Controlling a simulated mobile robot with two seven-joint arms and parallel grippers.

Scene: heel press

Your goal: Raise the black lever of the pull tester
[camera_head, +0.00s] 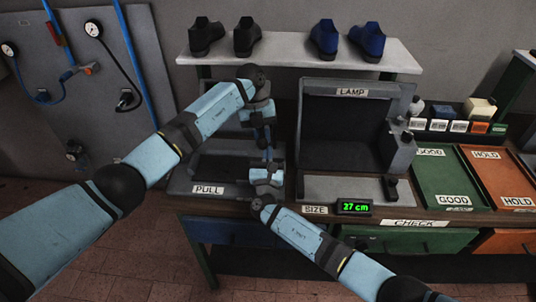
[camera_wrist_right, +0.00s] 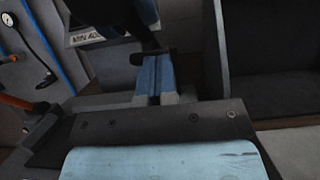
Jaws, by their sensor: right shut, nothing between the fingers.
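The pull tester (camera_head: 235,190) is a grey bench unit labelled PULL, left of centre in the head view. Its "MIN 40…" label (camera_wrist_right: 86,38) shows in the right wrist view. My right gripper (camera_head: 268,160) points away from me at the tester's right side. Its blue fingers (camera_wrist_right: 154,78) are shut with nothing between them. A short dark crosspiece lies at their far ends; I cannot tell whether it is the black lever. No lever shows clearly in the head view, where my arms cover that area. My left gripper (camera_head: 265,138) hangs down just beyond the right one; its opening is unclear.
A grey lamp box (camera_head: 350,90) stands close on the right, with a size display (camera_head: 354,208) in front. Green (camera_head: 440,180) and orange (camera_head: 500,180) trays lie further right. Shoes stand on a white shelf (camera_head: 290,50) behind. A gauge panel (camera_head: 60,60) is at left.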

